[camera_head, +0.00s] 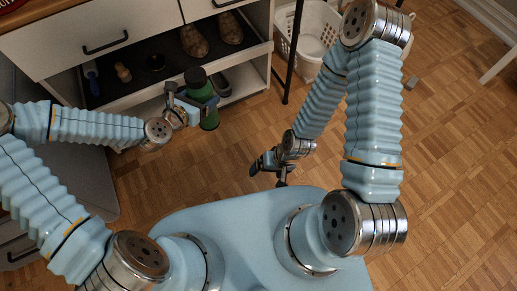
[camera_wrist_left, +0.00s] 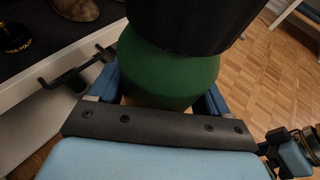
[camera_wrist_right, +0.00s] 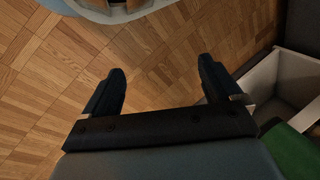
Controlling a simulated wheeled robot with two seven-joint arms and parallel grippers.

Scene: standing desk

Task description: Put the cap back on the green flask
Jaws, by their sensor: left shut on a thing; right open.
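The green flask (camera_head: 209,119) is held upright or slightly tilted in front of the shelf unit. My left gripper (camera_head: 197,103) is shut on it. In the left wrist view the green body (camera_wrist_left: 165,72) sits between the fingers, and a wide black part (camera_wrist_left: 200,22) covers its upper end. I cannot tell whether that part is the cap. No separate cap can be made out. My right gripper (camera_head: 269,166) is open and empty over the floor, right of and nearer than the flask. In the right wrist view bare floor shows between its fingers (camera_wrist_right: 160,72).
The shelf unit (camera_head: 135,85) behind the flask holds a brush (camera_head: 123,73), a black polish tin (camera_head: 155,62) and brown shoes (camera_head: 195,41). A white basket (camera_head: 316,32) and a black post (camera_head: 292,50) stand right of it.

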